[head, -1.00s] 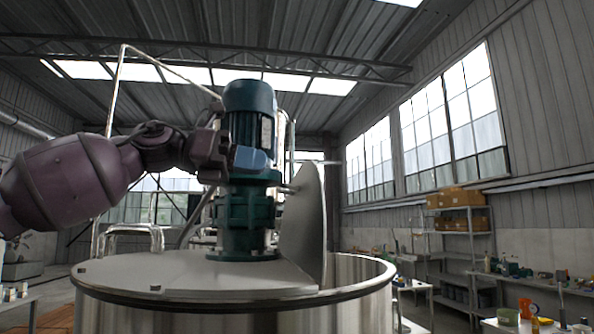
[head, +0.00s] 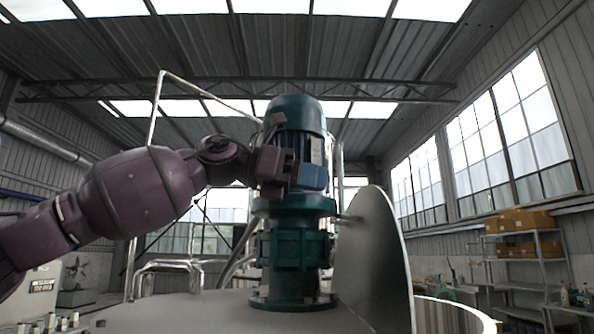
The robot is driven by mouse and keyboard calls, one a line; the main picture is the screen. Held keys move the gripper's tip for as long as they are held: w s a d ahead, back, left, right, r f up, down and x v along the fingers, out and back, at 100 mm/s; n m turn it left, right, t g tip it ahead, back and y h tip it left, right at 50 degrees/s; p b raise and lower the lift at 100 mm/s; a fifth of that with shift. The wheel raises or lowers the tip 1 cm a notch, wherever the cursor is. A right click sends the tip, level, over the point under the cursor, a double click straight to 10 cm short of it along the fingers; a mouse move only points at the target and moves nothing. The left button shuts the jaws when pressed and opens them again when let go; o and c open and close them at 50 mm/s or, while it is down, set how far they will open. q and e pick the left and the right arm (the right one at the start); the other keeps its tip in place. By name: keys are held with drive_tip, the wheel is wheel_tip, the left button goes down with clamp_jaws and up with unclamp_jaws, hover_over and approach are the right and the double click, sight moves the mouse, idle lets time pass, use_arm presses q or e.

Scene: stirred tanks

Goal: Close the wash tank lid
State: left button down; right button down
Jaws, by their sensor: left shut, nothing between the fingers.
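The wash tank (head: 450,314) stands in front of me, its right rim showing at the bottom of the head view. Its lid (head: 375,262) is a grey metal half-disc standing raised, close to upright, just right of the motor. The fixed half of the tank top (head: 200,308) carries a teal motor and gearbox (head: 292,235). My left gripper (head: 305,176) is shut and empty. It is in front of the motor's upper body, left of and above the lid; whether it touches the motor I cannot tell. My right gripper is not in view.
The motor stands between my left gripper and the lid. Bent metal pipes (head: 165,266) rise behind the tank at left. A shelf with cardboard boxes (head: 520,221) stands far right. The air right of the lid is free.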

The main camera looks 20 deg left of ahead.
sight(379, 190)
use_arm(q)
drive_tip(key=p+x, duration=0.2)
drive_tip(key=x, duration=0.6)
drive_tip(key=shift+w+d, duration=0.1)
drive_tip(key=shift+w, duration=0.05)
